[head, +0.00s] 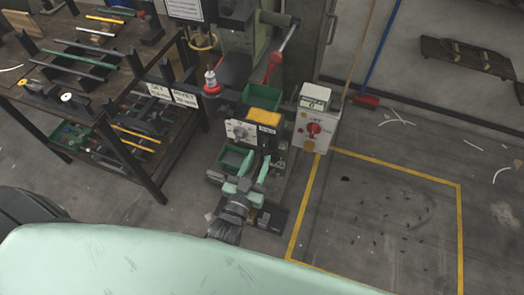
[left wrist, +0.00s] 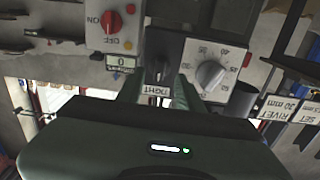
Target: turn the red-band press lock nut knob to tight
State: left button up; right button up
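The press's control panel (head: 240,131) has a grey dial with numbers. In the left wrist view, upside down, the dial (left wrist: 210,75) is at the right. A dark lock nut knob (left wrist: 159,68) stands left of it, above a label reading TIGHT (left wrist: 155,90). My left gripper (head: 256,164) is open below and in front of the panel. In the left wrist view its fingers (left wrist: 159,84) are apart, with the knob showing between them. I cannot tell if they touch it. A red band (head: 212,88) shows at the press's left. My right gripper is not in view.
A white switch box (head: 312,122) with a red knob is close on the right. A workbench (head: 75,90) with rods stands left. The yellow-outlined floor (head: 385,205) at right is open.

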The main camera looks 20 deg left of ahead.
pick_arm(q)
jog(key=shift+s, duration=1.6)
jog(key=s+d+f+m+g+h, duration=0.1)
jog(key=s+f+g, duration=0.4)
jog(key=f, duration=0.8)
jog(key=s+f+g, duration=0.3)
jog(key=s+f, duration=0.3)
jog(key=f, duration=0.6)
jog(key=s+a+f+g, duration=0.3)
jog(key=s+f, duration=0.2)
jog(key=s, duration=0.3)
jog(key=s+a+f+g+y, duration=0.1)
jog(key=s+a+f+g, duration=0.2)
jog(key=s+f, duration=0.2)
jog(key=s+a+f+g, duration=0.3)
jog(key=s+f, duration=0.2)
jog(key=s, duration=0.6)
jog(key=shift+a+m+y, duration=0.15)
jog(key=shift+m+y, duration=0.15)
jog(key=shift+m, duration=0.1)
